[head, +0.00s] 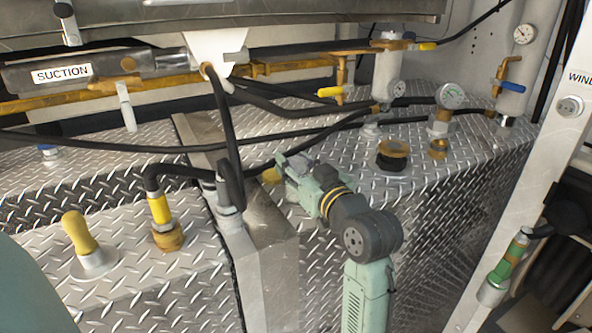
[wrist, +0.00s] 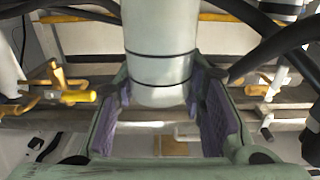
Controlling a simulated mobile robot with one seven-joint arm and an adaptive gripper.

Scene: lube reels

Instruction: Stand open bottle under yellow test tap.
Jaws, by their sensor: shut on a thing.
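In the wrist view a pale, whitish bottle (wrist: 160,70) with dark rings stands between the purple pads of my gripper (wrist: 165,115). Its mouth and far end are out of frame. In the head view my green gripper (head: 285,169) is beside the metal beam, below the hanging black hoses; the bottle is not clear there. A brass tap with a yellow lever (head: 330,91) is up and to the right of my gripper. I cannot tell which is the test tap. A yellow handle (wrist: 78,97) shows left of the bottle in the wrist view.
Black hoses (head: 226,125) hang close to my gripper and cross behind it. A metal beam (head: 235,195) runs beside it.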

